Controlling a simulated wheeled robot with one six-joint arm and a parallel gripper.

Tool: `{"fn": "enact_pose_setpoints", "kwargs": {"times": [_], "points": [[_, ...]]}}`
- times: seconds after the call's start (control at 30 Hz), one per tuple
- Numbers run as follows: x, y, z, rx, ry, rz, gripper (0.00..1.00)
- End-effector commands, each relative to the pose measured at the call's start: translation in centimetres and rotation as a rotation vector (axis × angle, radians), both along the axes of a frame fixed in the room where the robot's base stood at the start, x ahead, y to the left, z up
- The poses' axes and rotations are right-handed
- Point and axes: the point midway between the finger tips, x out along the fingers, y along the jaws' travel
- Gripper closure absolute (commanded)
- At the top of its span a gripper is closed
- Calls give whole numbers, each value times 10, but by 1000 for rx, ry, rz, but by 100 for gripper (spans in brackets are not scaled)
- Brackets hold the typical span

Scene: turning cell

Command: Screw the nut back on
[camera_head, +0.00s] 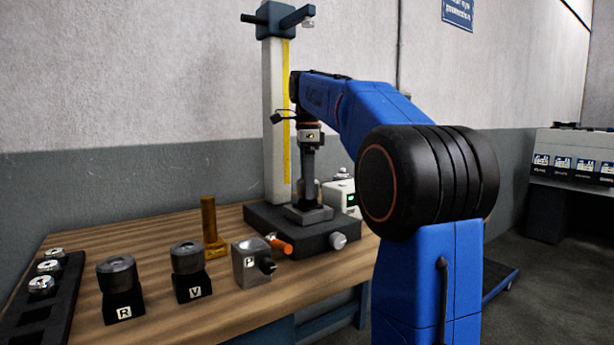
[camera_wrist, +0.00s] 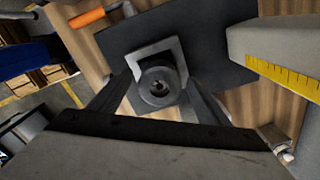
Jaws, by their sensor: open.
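My gripper (camera_wrist: 160,78) points down over the dark base of the column stand, with its two fingers apart. Between and beyond the fingertips, the wrist view shows a round dark grey part (camera_wrist: 150,75) with a small hole or stud at its centre. It sits on a light grey square block (camera_wrist: 136,59), and I see no clear finger contact with it. In the head view my gripper (camera_head: 309,190) is just above that grey block (camera_head: 308,215), and the round part is hidden there. I cannot tell for certain which piece is the nut.
The column (camera_head: 275,120) with a yellow scale stands close to my gripper.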

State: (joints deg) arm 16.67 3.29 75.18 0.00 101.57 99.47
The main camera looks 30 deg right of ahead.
Motion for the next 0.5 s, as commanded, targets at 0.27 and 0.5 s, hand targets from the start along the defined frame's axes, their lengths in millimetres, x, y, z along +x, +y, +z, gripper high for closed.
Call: {"fn": "enact_pose_setpoints", "kwargs": {"times": [0.27, 0.5], "points": [[0, 0, -1, 0, -1, 0, 35], [0, 0, -1, 0, -1, 0, 78]]}}
